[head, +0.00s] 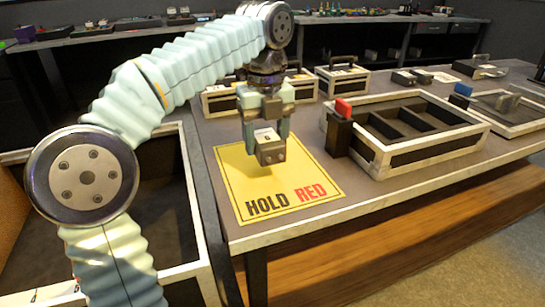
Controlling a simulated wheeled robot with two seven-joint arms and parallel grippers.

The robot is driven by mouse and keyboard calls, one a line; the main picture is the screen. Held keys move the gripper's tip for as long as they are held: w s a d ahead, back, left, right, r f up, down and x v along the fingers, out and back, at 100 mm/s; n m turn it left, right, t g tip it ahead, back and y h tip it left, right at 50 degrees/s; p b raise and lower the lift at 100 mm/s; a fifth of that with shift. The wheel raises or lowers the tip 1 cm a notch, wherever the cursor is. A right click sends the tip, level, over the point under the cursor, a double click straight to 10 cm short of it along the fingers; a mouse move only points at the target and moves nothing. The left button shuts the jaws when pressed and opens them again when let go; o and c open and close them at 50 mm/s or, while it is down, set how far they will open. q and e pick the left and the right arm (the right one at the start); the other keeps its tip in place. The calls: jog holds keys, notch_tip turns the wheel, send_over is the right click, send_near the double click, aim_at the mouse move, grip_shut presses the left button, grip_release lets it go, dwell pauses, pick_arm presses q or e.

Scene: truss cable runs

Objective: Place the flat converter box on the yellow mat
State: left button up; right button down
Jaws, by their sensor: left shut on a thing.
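The yellow mat (302,191) lies flat near the table's left front corner, with "HOLD RED" printed along its front edge. My left gripper (264,133) points down over the mat's back part and is shut on a small grey box with a pale label, the converter box (270,152). The box is over the mat; I cannot tell whether it touches the mat or hangs just above it. The front half of the mat is bare. My right gripper is not in view; only a small metallic piece shows at the far right edge.
A divided tray (383,165) stands right of the mat, with a red-topped black block (341,127) at its near left corner. Several cases stand behind the mat. Two dark grey boxes (411,77) lie further back. A large open bin (178,215) stands left of the table.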

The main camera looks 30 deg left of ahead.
aim_at(272, 170)
pick_arm(q)
jog(key=shift+w+d+f, duration=0.2)
jog(key=shift+w+f, duration=0.25)
jog(key=shift+f, duration=0.1)
jog(key=f, duration=0.2)
jog(key=f+b, duration=0.1)
jog(key=f, duration=0.1)
jog(key=shift+w+d, duration=0.1)
jog(key=shift+w, duration=0.2)
jog(key=shift+r, duration=0.1)
jog(key=o, duration=1.3)
jog(key=shift+c, duration=0.2)
notch_tip(272, 170, up, 12)
jog(key=p, duration=0.4)
